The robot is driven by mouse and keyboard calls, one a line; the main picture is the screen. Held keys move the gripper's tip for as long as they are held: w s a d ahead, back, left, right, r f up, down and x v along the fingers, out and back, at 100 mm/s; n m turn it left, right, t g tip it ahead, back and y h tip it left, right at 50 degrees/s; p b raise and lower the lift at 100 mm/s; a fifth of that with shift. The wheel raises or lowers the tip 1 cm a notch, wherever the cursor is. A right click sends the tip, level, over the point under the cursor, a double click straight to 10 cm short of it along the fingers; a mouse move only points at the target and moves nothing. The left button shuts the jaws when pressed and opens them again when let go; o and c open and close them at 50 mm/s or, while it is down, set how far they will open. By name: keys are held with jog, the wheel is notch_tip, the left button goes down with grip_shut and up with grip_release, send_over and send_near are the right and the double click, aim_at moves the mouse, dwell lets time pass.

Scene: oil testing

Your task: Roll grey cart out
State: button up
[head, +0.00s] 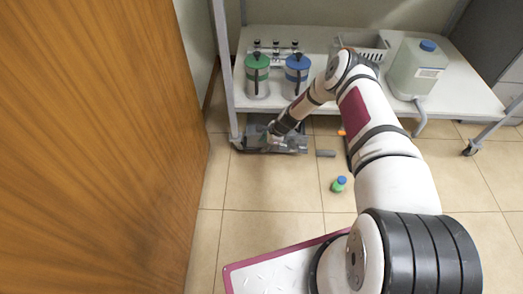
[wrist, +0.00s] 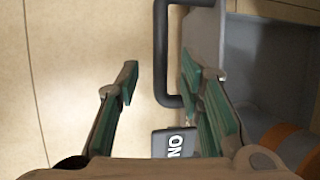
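The grey cart (head: 292,146) appears to be the low grey platform on the floor beneath the left front of the white shelf unit. In the wrist view its grey body (wrist: 206,38) fills the right side, with a dark U-shaped handle (wrist: 162,60) on its left. My gripper (head: 272,132) is low over the cart in the head view and hides part of it. In the wrist view my gripper (wrist: 158,62) is open. The handle bar shows between the two fingers, the right one close to the cart body. I cannot tell whether either finger touches it.
A wooden door or panel (head: 100,150) stands at the left. The wheeled white shelf unit (head: 455,90) carries green and blue canisters, a basket and a jug. A small green bottle with a blue cap (head: 339,184) and a grey block (head: 326,153) lie on the floor. Tiles at centre front are mostly clear.

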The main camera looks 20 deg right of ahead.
jog(key=shift+b+x, duration=0.6)
jog(key=shift+x, duration=1.1)
grip_shut()
